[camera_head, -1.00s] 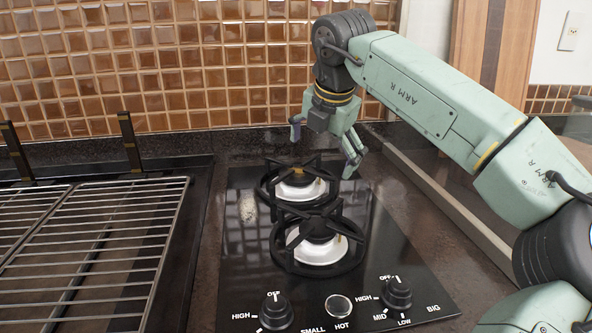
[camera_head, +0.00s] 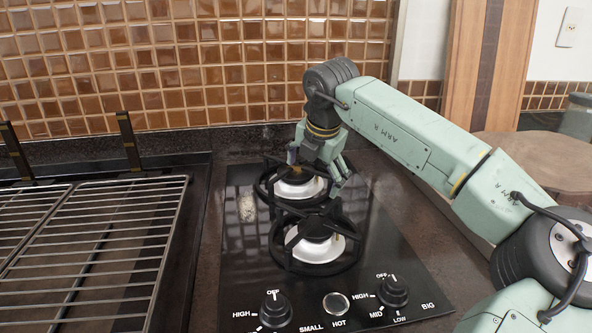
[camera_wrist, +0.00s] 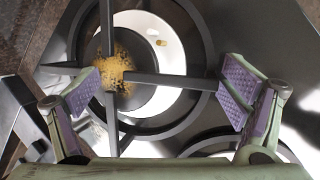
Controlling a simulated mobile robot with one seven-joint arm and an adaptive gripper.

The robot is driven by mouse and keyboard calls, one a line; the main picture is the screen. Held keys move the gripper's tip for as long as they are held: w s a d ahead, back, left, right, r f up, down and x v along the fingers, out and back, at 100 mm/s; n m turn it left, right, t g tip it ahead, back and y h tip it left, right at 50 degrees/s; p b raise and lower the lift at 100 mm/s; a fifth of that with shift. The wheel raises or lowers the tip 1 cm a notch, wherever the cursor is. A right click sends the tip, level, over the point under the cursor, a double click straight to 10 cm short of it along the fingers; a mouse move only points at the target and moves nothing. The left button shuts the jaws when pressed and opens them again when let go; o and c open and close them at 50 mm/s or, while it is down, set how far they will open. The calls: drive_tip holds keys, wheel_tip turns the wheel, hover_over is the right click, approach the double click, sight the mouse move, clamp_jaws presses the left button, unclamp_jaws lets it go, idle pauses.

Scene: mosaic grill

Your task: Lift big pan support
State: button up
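Two black pan supports stand on the hob, a rear one (camera_head: 260,188) and a front one (camera_head: 316,271). I cannot tell for sure which is the big one. My gripper (camera_head: 318,168) is open above the rear support and points down at it. In the wrist view the fingers (camera_wrist: 165,85) are spread wide with nothing between them but the support's crossing bars (camera_wrist: 160,79) below. Part of the rear support is hidden by my gripper in the head view.
The black glass hob (camera_head: 235,260) has two knobs (camera_head: 393,291) at its front. A wire grill rack (camera_head: 100,250) lies to the left. A tiled wall (camera_head: 200,70) closes off the back. A round brown board (camera_head: 535,160) is at the right.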

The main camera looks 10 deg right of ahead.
drive_tip(key=c, duration=1.4)
drive_tip(key=shift+r+p, duration=2.5)
drive_tip(key=shift+r, duration=6.05)
